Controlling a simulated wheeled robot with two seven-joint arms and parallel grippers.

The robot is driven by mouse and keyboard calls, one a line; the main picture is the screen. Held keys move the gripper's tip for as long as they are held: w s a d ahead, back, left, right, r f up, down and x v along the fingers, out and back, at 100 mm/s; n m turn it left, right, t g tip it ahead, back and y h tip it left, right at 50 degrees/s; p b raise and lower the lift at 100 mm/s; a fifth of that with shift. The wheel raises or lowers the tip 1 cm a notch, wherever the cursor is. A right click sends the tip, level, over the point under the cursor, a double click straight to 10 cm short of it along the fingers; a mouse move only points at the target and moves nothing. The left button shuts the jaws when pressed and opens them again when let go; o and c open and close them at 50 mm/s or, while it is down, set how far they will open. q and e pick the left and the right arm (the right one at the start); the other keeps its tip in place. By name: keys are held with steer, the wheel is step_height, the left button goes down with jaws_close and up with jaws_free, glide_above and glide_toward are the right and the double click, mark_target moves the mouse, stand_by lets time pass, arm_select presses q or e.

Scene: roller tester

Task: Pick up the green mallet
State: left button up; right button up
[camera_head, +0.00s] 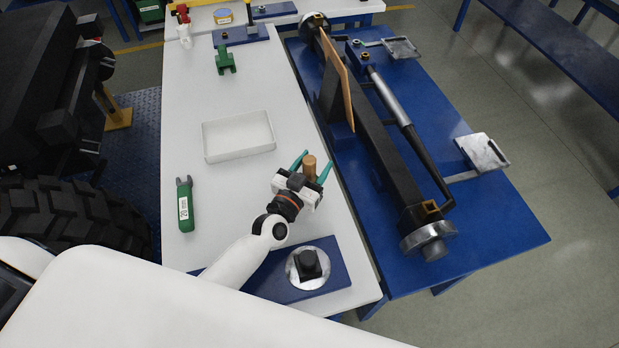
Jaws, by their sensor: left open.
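My left gripper (312,166) is over the right side of the white bench, its two teal fingers apart. A short brown cylinder (310,165) shows between the fingers; I cannot tell whether they touch it, and its lower part is hidden by the gripper. No clear mallet shape shows. A green tool with a white label (186,206) lies on the bench to the left of my gripper. A small green notched piece (224,60) is farther back on the bench. I cannot tell whether either is the green mallet. My right gripper is not in view.
A white tray (206,141) lies left of my gripper. A blue plate (334,262) with a round metal base and black block is near the front. A blue table (500,238) on the right carries a long black roller assembly (390,172). A large tyre (75,215) is at left.

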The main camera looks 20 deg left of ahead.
arm_select(q)
jaws_close()
stand_by(0.3)
step_height(320, 180, up, 10)
steer(key=p, duration=0.2)
stand_by(0.3)
steer(key=c, duration=0.8)
jaws_free()
jaws_close()
